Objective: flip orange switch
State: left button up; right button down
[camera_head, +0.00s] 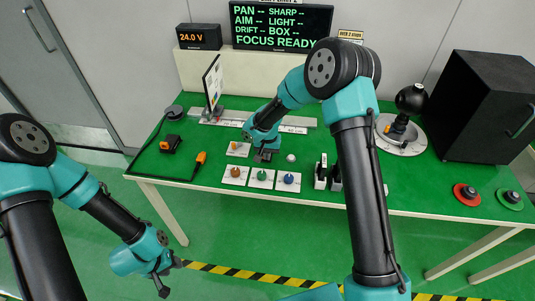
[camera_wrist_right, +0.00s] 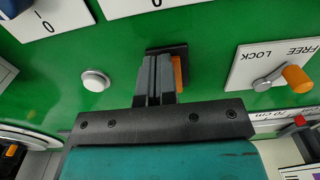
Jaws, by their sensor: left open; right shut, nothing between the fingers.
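My right gripper (camera_head: 263,155) is shut and empty, low over the green table beside the row of knob plates. In the right wrist view, its closed fingers (camera_wrist_right: 158,65) are over a small black base (camera_wrist_right: 168,48), partly covering it. An orange piece (camera_wrist_right: 179,73), which looks like the orange switch, shows just right of the fingers. I cannot tell whether they touch, or which way the switch is set. My left gripper (camera_head: 165,277) is open and empty, in front of and below the table edge.
A FREE/LOCK plate (camera_wrist_right: 254,67) with an orange-knobbed lever (camera_wrist_right: 298,79) is close by, as is a silver button (camera_wrist_right: 95,80). Brown (camera_head: 236,172), green (camera_head: 262,175) and blue (camera_head: 289,179) knobs are along the front. A black box (camera_head: 485,105) stands at the right.

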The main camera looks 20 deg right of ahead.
jog(key=shift+r, duration=0.75)
jog(key=shift+r, duration=0.2)
notch_tip(320, 180, up, 13)
jog(key=s, duration=0.2)
jog(key=shift+a+r, duration=0.2)
jog(key=shift+a, duration=0.25)
dwell(0.3)
